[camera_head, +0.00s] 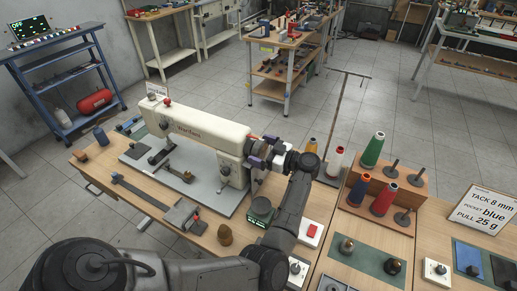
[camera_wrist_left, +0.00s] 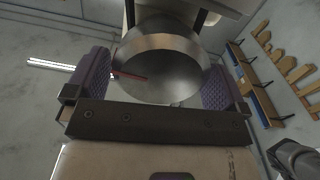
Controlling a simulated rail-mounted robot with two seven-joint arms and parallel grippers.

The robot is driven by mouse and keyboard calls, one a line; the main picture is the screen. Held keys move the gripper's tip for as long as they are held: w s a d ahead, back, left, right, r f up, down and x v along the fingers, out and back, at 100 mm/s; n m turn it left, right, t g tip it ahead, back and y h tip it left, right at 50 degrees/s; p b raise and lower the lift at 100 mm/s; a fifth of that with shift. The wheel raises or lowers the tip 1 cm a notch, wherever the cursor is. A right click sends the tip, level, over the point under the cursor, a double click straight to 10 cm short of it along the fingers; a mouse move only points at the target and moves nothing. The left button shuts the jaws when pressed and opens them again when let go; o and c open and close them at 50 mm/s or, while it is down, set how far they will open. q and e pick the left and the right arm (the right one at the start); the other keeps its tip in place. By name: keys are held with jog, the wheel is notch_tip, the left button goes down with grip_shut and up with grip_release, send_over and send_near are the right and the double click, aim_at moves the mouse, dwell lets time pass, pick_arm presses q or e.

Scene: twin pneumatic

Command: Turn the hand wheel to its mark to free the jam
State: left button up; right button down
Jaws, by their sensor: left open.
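The cream sewing machine (camera_head: 205,128) stands on a grey base plate on the wooden table. Its hand wheel is at the right end of the machine, mostly hidden by my gripper in the head view. In the left wrist view the hand wheel (camera_wrist_left: 165,75) is a shiny metal round with a thin red line on its face, left of the middle. My left gripper (camera_head: 262,152) is at that end of the machine. In the left wrist view its purple pads (camera_wrist_left: 154,88) stand open on either side of the wheel. I cannot tell whether they touch it.
A thread stand (camera_head: 388,205) with green, red and blue-grey cones is right of my arm. A small dark device (camera_head: 260,210) with a green display and a red switch box (camera_head: 311,233) sit near my forearm. A sign (camera_head: 482,210) stands at the right.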

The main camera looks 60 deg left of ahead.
pick_arm(q)
jog(key=shift+s+a, duration=0.3)
jog(key=shift+a, duration=0.2)
jog(key=c, duration=0.7)
